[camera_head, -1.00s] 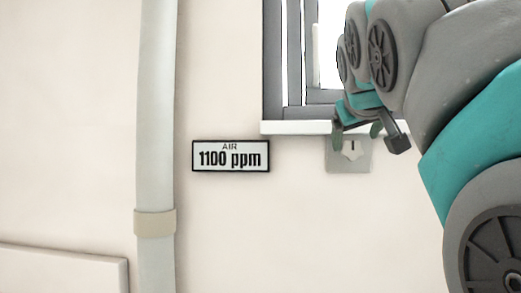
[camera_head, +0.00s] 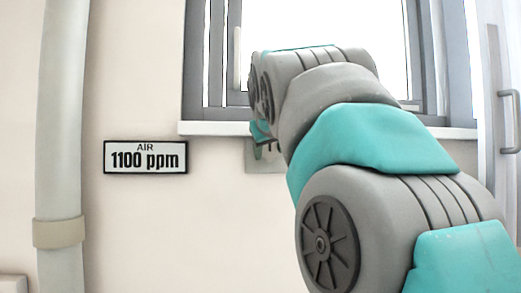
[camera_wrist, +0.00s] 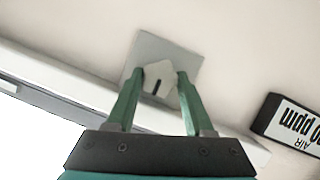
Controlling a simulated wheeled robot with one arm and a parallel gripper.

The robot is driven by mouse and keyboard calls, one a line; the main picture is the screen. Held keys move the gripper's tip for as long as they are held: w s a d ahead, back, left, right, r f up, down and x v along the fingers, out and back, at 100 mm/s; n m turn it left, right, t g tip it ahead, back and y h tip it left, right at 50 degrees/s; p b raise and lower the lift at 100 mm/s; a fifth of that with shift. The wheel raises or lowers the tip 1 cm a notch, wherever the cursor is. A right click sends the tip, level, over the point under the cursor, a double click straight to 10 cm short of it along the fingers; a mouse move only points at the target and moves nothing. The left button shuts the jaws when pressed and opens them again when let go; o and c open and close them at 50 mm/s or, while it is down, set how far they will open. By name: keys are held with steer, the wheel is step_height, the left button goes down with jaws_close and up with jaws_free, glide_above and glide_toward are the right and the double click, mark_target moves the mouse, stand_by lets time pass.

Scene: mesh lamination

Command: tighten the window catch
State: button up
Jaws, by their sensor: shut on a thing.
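The window catch shows in the wrist view as a pale five-sided knob (camera_wrist: 159,74) with a short dark slot, on a square grey plate (camera_wrist: 187,58) on the wall. My gripper (camera_wrist: 159,73) has its two green fingers on either side of the knob, shut on it. In the head view the plate (camera_head: 262,166) sits just under the window sill, and my gripper (camera_head: 262,147) is in front of it. My arm and gripper hide the knob there.
The window (camera_head: 215,60) with its pale sill (camera_head: 210,128) is just above the plate. An air sign reading 1100 ppm (camera_head: 146,157) hangs to the left. A vertical pipe (camera_head: 62,130) runs at far left. A door handle (camera_head: 512,120) is at far right.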

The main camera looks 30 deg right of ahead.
jaws_close()
stand_by(0.3)
steer(key=m+y, duration=0.2)
steer(key=m, duration=0.2)
steer(key=shift+d+t+y+b, duration=0.15)
steer(key=shift+t+y+b, duration=0.15)
steer(key=shift+y, duration=0.1)
steer(key=m+t+y, duration=0.1)
steer(key=m+y, duration=0.1)
steer(key=m, duration=0.2)
steer(key=shift+s+d, duration=0.1)
steer(key=shift+d, duration=0.05)
steer(key=shift+y, duration=0.3)
stand_by(0.3)
steer(key=o, duration=0.6)
jaws_free()
